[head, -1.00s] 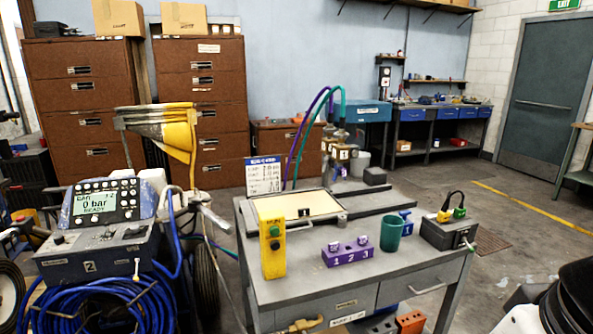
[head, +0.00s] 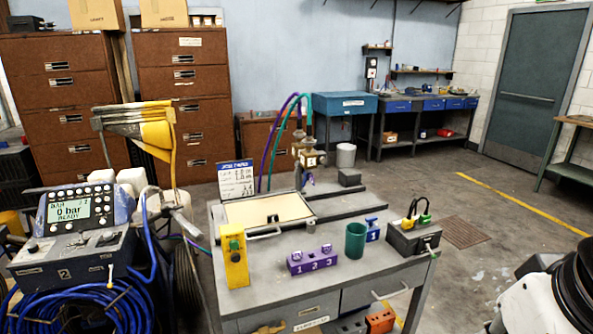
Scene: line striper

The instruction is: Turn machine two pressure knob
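Machine two (head: 72,262) stands at the far left, a grey unit with a "2" on its front. Its lit display (head: 67,212) reads "0 bar" and "READY", with small round buttons around it. A dark round knob (head: 33,245) sits on the sloped panel below the display at the left; I cannot read its label or setting. A small toggle (head: 110,272) sticks out at the right of the front. White and black parts of my arm show at the lower right; my gripper's fingers are not in view.
A blue hose coil (head: 70,305) hangs below the machine. A grey workbench (head: 330,284) stands right of it, bearing a yellow control box (head: 235,256), a purple numbered block (head: 312,261) and a green cup (head: 355,240). Open floor lies at the right.

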